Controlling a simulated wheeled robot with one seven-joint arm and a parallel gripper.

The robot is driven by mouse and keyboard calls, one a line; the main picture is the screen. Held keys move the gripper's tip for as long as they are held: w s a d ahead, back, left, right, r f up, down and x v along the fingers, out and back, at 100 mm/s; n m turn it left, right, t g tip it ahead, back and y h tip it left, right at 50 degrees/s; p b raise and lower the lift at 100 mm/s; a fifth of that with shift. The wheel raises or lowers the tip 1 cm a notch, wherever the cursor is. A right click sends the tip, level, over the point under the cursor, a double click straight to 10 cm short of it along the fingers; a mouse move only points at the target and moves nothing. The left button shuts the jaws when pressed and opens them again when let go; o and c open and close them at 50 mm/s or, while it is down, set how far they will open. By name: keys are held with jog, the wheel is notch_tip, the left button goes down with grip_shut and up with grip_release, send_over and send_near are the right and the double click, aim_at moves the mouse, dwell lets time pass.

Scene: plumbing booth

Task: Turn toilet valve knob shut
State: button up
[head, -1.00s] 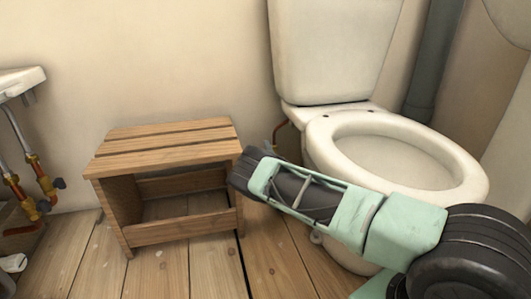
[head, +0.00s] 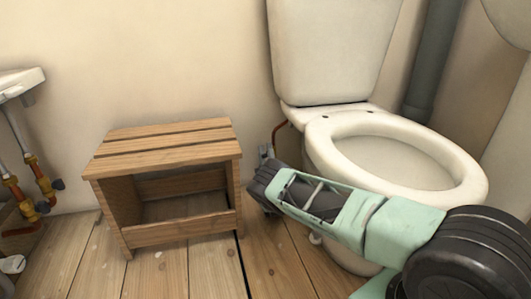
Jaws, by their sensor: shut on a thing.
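The toilet (head: 395,165) stands at the right, its white bowl in front of the tank. A thin copper supply pipe (head: 279,131) runs down beside the tank's lower left. At its foot a small grey valve part (head: 266,152) shows just above my gripper. My gripper (head: 256,186) reaches in from the right, between the wooden stool and the toilet bowl, with its tip at the valve area. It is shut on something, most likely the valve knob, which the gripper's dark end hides.
A slatted wooden stool (head: 165,152) stands close to the left of my gripper. A sink (head: 20,82) with copper pipes and valves (head: 38,190) is at the far left. Plank floor (head: 190,268) is clear in front.

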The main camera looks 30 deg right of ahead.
jog(key=o, duration=1)
jog(key=shift+s+a+f+p, duration=0.15)
jog(key=shift+s+f+p, duration=0.25)
jog(key=shift+p, duration=0.5)
jog(key=o, duration=0.5)
jog(key=shift+y, duration=0.3)
jog(key=s+p, duration=0.1)
jog(key=s, duration=0.1)
jog(key=s+a+p, duration=0.1)
jog(key=s+p, duration=0.1)
jog(key=s+a+p, duration=0.1)
jog(key=s+p, duration=0.1)
jog(key=shift+s+a+r, duration=0.1)
jog(key=shift+a+r, duration=0.05)
jog(key=s+p, duration=0.1)
jog(key=s+a+p, duration=0.1)
jog(key=s, duration=0.1)
jog(key=s+p, duration=0.1)
jog(key=shift+s+a, duration=0.25)
jog(key=shift+s, duration=0.05)
jog(key=c, duration=0.5)
jog(key=shift+s+f, duration=0.25)
jog(key=shift+s, duration=0.05)
